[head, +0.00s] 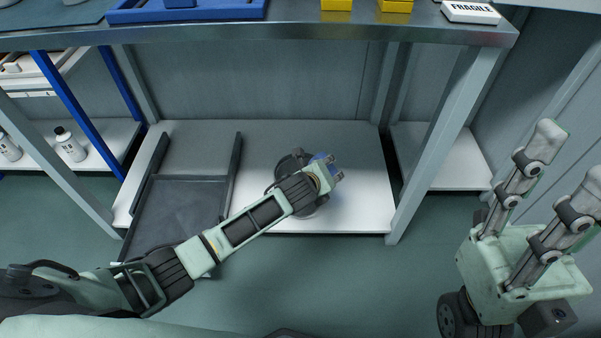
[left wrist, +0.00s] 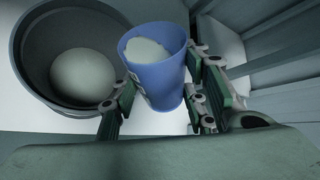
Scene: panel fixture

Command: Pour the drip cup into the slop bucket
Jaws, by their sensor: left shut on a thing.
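My left gripper (head: 336,174) is shut on the blue drip cup (left wrist: 158,79), with its finger pads on both sides of the cup. Pale contents show inside the cup's mouth in the left wrist view. In the head view only a bit of the blue cup (head: 319,157) shows behind the gripper. The dark round slop bucket (left wrist: 28,62) is left of the cup in the left wrist view, with a pale round area inside it. In the head view the bucket (head: 286,164) stands on the white low shelf, partly hidden by my left arm.
The white low shelf (head: 360,190) is clear right of the bucket. A dark tray (head: 185,205) lies to its left. The grey bench top (head: 290,27) spans above, with legs at both sides. White bottles (head: 70,145) stand far left.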

